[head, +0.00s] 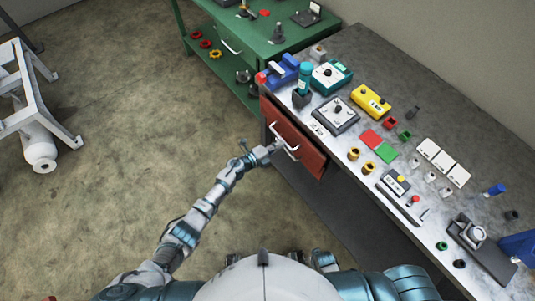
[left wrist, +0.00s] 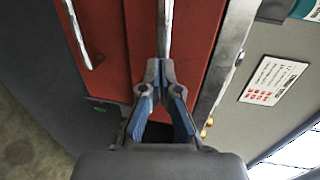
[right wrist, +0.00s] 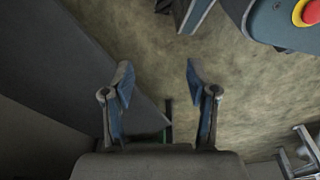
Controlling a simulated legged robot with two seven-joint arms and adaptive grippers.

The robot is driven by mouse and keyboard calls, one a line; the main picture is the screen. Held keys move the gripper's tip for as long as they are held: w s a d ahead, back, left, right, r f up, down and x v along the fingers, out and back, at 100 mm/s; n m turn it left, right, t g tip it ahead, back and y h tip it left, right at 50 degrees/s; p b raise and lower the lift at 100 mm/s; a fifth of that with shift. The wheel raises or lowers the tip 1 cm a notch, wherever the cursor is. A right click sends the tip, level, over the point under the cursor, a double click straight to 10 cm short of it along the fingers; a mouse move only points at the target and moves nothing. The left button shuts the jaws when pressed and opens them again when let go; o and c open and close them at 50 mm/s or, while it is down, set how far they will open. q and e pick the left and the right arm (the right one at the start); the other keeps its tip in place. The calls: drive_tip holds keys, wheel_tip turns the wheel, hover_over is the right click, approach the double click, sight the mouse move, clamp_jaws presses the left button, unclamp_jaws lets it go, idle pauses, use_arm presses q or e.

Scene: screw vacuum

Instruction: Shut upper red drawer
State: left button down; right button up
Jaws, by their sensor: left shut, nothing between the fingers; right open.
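The upper red drawer (head: 306,151) is in the workbench's left end, and its front appears to stand a little out from the bench edge. Its pale bar handle (head: 288,143) also shows upright in the left wrist view (left wrist: 165,28). My left gripper (head: 274,150) is at the drawer front. In the left wrist view its fingers (left wrist: 160,72) are closed together at the end of that handle, with nothing held between them; contact is unclear. A second handle (left wrist: 85,38) shows on the red front beside it. My right gripper (right wrist: 159,75) is open and empty.
The grey workbench top (head: 375,65) carries several tools, including a teal box (head: 331,76) and a yellow box (head: 371,101). A green table (head: 285,42) stands beyond. The floor (head: 110,120) left of the drawers is clear. A white frame (head: 35,95) stands far left.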

sight(293, 137)
use_arm(q)
drive_tip(key=x, duration=0.2)
drive_tip(key=b+x, duration=0.1)
drive_tip(key=x, duration=0.1)
drive_tip(key=shift+s+d+r, duration=0.1)
drive_tip(key=shift+r, duration=0.3)
drive_tip(key=shift+d+r, duration=0.15)
drive_tip(key=shift+r, duration=0.05)
use_arm(e)
drive_tip(key=w+r, duration=0.1)
drive_tip(key=r, duration=0.1)
drive_tip(key=w+r, duration=0.1)
drive_tip(key=r, duration=0.1)
drive_tip(key=shift+w+a, duration=0.1)
drive_tip(key=shift+a, duration=0.1)
